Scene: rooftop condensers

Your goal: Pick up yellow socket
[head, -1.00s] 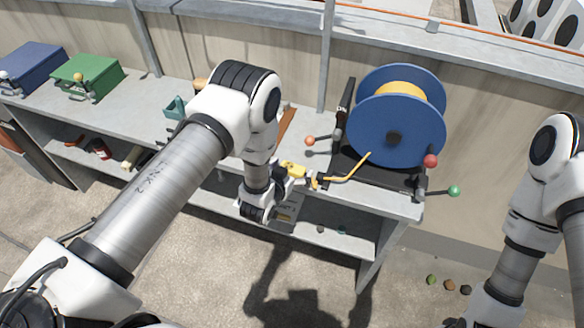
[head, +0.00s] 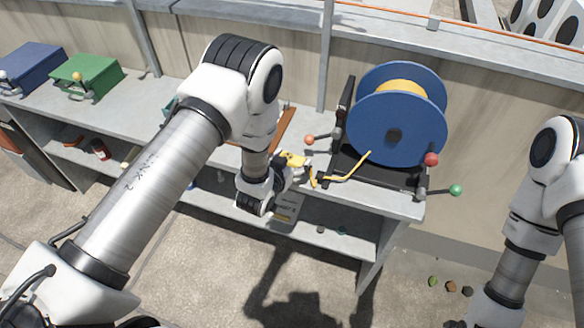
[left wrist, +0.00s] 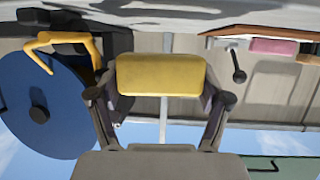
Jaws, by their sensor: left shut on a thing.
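The yellow socket (head: 292,159) is a small yellow block above the front of the grey bench, left of the cable reel. My left gripper (head: 298,172) is shut on it. In the left wrist view, the yellow socket (left wrist: 160,74) sits between the two dark fingers (left wrist: 160,98), with its broad face towards the camera. In the head view my gripper partly hides the socket. I cannot tell whether it touches the bench. My right arm shows at the right edge of the head view, but its gripper is out of view.
The blue reel (head: 395,120) with yellow cable (head: 350,169) stands on the bench (head: 385,203) just right of my left gripper. Coloured knobs stick out around it. A green case (head: 87,75) and a blue case (head: 30,68) stand far left. A lower shelf lies below.

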